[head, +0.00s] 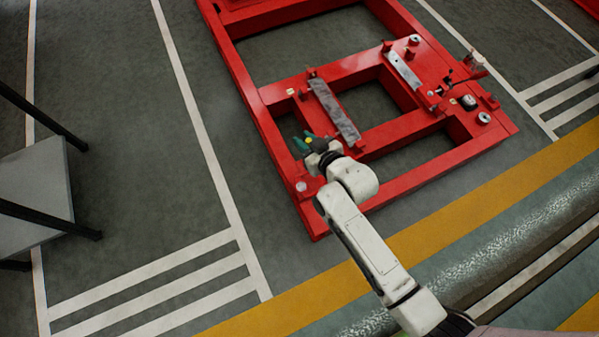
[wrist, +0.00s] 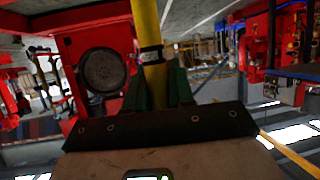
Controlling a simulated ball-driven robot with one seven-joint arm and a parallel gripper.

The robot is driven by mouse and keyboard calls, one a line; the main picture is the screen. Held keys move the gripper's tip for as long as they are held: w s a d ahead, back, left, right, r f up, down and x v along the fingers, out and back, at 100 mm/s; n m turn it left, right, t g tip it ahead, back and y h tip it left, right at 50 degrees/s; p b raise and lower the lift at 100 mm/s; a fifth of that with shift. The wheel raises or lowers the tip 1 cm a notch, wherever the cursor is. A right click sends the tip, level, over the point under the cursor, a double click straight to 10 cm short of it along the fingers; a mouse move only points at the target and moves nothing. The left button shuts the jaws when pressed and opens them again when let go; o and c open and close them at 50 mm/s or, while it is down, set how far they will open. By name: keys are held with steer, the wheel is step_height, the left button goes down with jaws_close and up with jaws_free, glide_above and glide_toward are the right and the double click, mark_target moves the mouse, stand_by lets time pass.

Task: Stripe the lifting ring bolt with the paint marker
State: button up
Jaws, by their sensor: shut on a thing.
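My gripper (head: 308,143) is over the near left part of the red frame (head: 380,190) in the head view. In the wrist view its green fingers (wrist: 158,86) are shut on the yellow paint marker (wrist: 150,35), which has a dark band with pale print. The marker stands nearly upright in that view and runs out of the top edge. In the head view only a small yellow spot of the marker (head: 308,140) shows between the fingers. I cannot pick out the lifting ring bolt for sure in either view.
A small pale round fitting (head: 301,186) sits on the frame's near left corner. Grey metal bars (head: 333,109) lie across the frame, with small fittings at its right end. A grey shelf (head: 35,195) stands at the left. Striped floor between is clear.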

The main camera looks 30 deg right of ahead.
steer(key=w+f+b, duration=0.3)
steer(key=f+b, duration=1)
steer(key=f, duration=0.6)
steer(key=shift+a+f+y, duration=0.25)
steer(key=shift+a+y, duration=0.05)
steer(key=shift+y, duration=0.1)
steer(key=shift+f+b, duration=0.15)
steer(key=shift+b, duration=0.35)
step_height(320, 180, down, 4)
steer(key=b, duration=0.4)
steer(key=shift+f+b, duration=0.15)
steer(key=shift+b, duration=0.2)
steer(key=shift+w, duration=0.2)
steer(key=shift+f+b, duration=0.15)
steer(key=shift+b, duration=0.2)
steer(key=shift+s, duration=0.6)
steer(key=shift+r, duration=0.25)
stand_by(1.1)
steer(key=shift+r+p, duration=2.3)
steer(key=shift+r, duration=0.15)
